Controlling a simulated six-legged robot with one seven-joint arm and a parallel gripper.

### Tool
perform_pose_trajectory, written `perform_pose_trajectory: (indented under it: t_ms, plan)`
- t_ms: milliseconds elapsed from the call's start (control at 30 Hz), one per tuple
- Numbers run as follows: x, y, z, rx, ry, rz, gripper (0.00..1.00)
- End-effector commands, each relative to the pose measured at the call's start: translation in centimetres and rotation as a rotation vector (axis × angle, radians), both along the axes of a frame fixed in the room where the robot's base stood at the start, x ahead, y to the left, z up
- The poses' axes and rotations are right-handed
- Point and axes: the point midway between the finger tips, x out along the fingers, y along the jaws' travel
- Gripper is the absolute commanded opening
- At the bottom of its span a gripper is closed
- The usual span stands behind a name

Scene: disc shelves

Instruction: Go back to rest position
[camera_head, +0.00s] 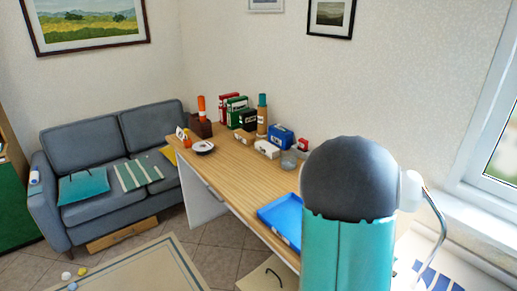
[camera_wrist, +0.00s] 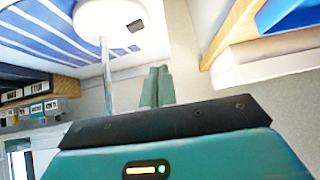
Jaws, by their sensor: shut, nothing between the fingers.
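In the wrist view, my gripper (camera_wrist: 159,70) shows as two teal fingers side by side with nothing between them. It is shut and touches no object that I can see. A white rounded fixture with a thin metal rod stands just left of the fingers in that view. In the head view, my teal arm link with its dark round joint fills the right centre and hides part of the desk. My gripper cannot be made out there.
A wooden desk (camera_head: 217,171) carries a blue tray (camera_head: 283,216), a glass (camera_head: 289,160), boxes and cylinders. A grey sofa (camera_head: 103,137) stands at the left. A window (camera_head: 503,140) is at the right. The tiled floor by the rug (camera_head: 140,266) is mostly clear, with several small balls.

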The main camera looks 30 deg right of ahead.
Motion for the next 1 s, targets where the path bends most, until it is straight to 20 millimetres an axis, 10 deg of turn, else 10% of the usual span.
perform_pose_trajectory:
  t_ms: [267, 600, 1000]
  plan:
    - [4.5, 4.0, 1.7, 0.08, -0.058, 0.132, 0.0]
    - [13.3, 22.4, 10.4, 0.301, -0.113, 0.679, 0.0]
    - [7.4, 40.2, 19.5, 0.287, 0.109, 1.245, 0.0]
